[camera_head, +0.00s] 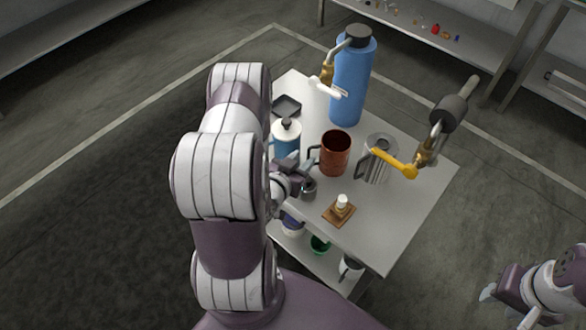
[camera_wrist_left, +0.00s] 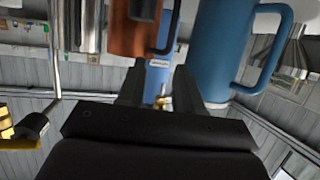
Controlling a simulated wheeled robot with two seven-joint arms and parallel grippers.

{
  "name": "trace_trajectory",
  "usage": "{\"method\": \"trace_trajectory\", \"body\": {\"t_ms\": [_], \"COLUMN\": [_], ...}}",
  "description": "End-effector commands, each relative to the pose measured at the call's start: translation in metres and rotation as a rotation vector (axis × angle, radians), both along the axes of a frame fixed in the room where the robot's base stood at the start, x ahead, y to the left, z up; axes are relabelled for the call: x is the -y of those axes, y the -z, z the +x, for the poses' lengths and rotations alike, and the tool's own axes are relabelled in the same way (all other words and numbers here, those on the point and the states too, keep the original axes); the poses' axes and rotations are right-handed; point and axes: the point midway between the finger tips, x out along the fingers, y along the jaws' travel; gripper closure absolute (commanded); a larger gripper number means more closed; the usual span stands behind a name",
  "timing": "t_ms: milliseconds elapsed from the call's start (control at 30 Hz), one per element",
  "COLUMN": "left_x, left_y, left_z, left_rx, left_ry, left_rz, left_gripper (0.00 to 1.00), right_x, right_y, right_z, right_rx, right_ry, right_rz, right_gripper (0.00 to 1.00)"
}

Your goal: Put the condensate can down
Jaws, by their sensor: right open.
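No label shows which vessel is the condensate can. A copper-brown mug-shaped can (camera_head: 335,155) stands upright on the table, its handle towards my left gripper (camera_head: 296,168). A blue can with a pale lid (camera_head: 287,141) stands just left of it. A steel jug (camera_head: 380,160) stands to the right. My left gripper is low between the blue and brown cans, its fingers apart with nothing visible between them. The left wrist view is upside down and shows the brown can (camera_wrist_left: 127,38) and blue can (camera_wrist_left: 218,55) beyond the fingers. My right gripper (camera_head: 505,306) is open and empty at lower right, off the table.
The table (camera_head: 405,215) is clear at its front right. A tall blue tank (camera_head: 353,85) stands at the back. A yellow lever (camera_head: 393,160) overhangs the steel jug. A brown block with a white knob (camera_head: 340,209), a dark tray (camera_head: 286,106) and a small grey cylinder (camera_head: 309,188) also sit there.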

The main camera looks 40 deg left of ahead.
Motion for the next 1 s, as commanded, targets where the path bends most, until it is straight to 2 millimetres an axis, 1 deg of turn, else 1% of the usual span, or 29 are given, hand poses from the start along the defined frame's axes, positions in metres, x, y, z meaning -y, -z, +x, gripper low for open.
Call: {"method": "trace_trajectory", "body": {"t_ms": [33, 100, 200, 267, 367, 467, 533, 567, 600, 667, 700, 800, 900, 1000], "left_x": [0.000, 0.002, 0.003, 0.005, 0.007, 0.014, 0.027, 0.036, 0.048, 0.070, 0.085, 0.115, 0.132, 0.135], "left_y": [-0.002, -0.007, -0.012, -0.014, -0.015, -0.017, -0.028, -0.035, -0.046, -0.063, -0.075, -0.097, -0.109, -0.112], "left_z": [-0.010, -0.023, -0.037, -0.042, -0.034, -0.014, -0.007, -0.009, -0.015, -0.029, -0.041, -0.073, -0.093, -0.099], "left_rx": [-0.001, 0.000, -0.001, -0.003, -0.075, -0.289, -0.478, -0.558, -0.656, -0.788, -0.863, -1.012, -1.089, -1.114], "left_ry": [-0.006, -0.005, -0.004, -0.002, 0.036, 0.102, 0.124, 0.126, 0.123, 0.119, 0.120, 0.126, 0.134, 0.135], "left_rz": [-0.001, -0.001, 0.000, -0.001, 0.017, 0.056, 0.073, 0.072, 0.063, 0.040, 0.021, -0.026, -0.053, -0.062], "left_gripper": [0.65, 0.65, 0.65, 0.65, 0.65, 0.65, 0.65, 0.65, 0.65, 0.65, 0.65, 0.65, 0.65, 0.65], "right_x": [0.000, 0.000, 0.000, 0.000, 0.000, 0.000, 0.000, 0.000, 0.000, 0.000, 0.000, 0.000, 0.000, 0.000], "right_y": [0.002, 0.003, 0.004, 0.004, 0.004, 0.004, 0.004, 0.004, 0.004, 0.004, 0.004, 0.004, 0.004, 0.004], "right_z": [0.000, 0.000, 0.000, 0.000, 0.000, 0.000, 0.000, 0.000, 0.000, 0.000, 0.000, 0.000, 0.000, 0.000], "right_rx": [0.000, 0.000, 0.000, 0.000, 0.000, 0.000, 0.000, 0.000, 0.000, 0.000, 0.000, 0.000, 0.000, 0.000], "right_ry": [0.000, 0.000, 0.000, 0.000, 0.000, 0.000, 0.000, 0.000, 0.000, 0.000, 0.000, 0.000, 0.000, 0.000], "right_rz": [0.000, 0.000, 0.000, 0.000, 0.000, 0.000, 0.000, 0.000, 0.000, 0.000, 0.000, 0.000, 0.000, 0.000], "right_gripper": [0.57, 0.57, 0.57, 0.57, 0.57, 0.57, 0.57, 0.57, 0.57, 0.57, 0.57, 0.57, 0.57, 0.57]}}
